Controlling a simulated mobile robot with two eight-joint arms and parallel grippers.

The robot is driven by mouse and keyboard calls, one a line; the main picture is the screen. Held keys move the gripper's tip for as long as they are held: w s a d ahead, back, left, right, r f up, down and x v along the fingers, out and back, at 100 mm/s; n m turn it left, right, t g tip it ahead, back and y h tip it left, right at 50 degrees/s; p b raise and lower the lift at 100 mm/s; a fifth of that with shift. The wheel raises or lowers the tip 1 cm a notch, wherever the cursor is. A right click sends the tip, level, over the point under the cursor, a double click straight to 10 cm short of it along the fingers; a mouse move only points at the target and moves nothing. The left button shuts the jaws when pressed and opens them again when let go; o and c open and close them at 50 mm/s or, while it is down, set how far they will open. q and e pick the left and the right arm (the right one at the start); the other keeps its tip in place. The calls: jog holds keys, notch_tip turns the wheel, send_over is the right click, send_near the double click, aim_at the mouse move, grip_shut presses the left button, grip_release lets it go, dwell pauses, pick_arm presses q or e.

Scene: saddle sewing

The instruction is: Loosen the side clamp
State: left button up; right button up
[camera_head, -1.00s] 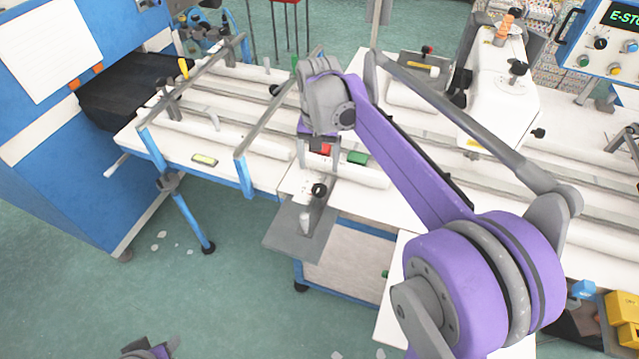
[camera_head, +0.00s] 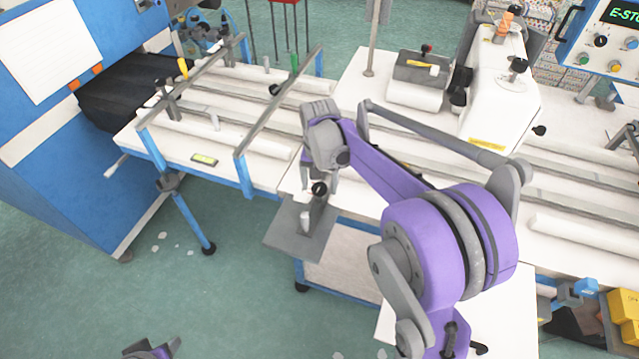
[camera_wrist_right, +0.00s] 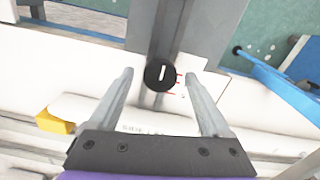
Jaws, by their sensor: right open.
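The side clamp (camera_head: 303,218) is a grey metal bracket at the front edge of the white bench. A round black knob (camera_head: 319,188) sits on it. In the right wrist view the knob (camera_wrist_right: 160,74), with a white line on its face, lies between my fingertips as seen from the camera. My right gripper (camera_wrist_right: 158,69) is open and empty, its two grey fingers apart on either side of the knob. I see no contact; the depth gap is hard to tell. In the head view my right wrist hides most of the gripper.
The white bench (camera_head: 262,177) has long rails and rollers. A blue cabinet (camera_head: 60,170) stands left, with a blue-legged frame beside it. A white sewing machine head (camera_head: 500,95) and control panel (camera_head: 600,45) are behind right. Green floor before the clamp is open.

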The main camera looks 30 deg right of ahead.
grip_shut()
dwell(0.4)
jog(key=shift+n, duration=0.3)
jog(key=n+b, duration=0.1)
jog(key=n, duration=0.3)
jog(key=shift+n, duration=0.3)
jog(key=n, duration=0.5)
jog(key=shift+a, duration=0.1)
jog(key=n, duration=0.5)
jog(key=shift+n+b, duration=0.4)
jog(key=shift+n, duration=2.3)
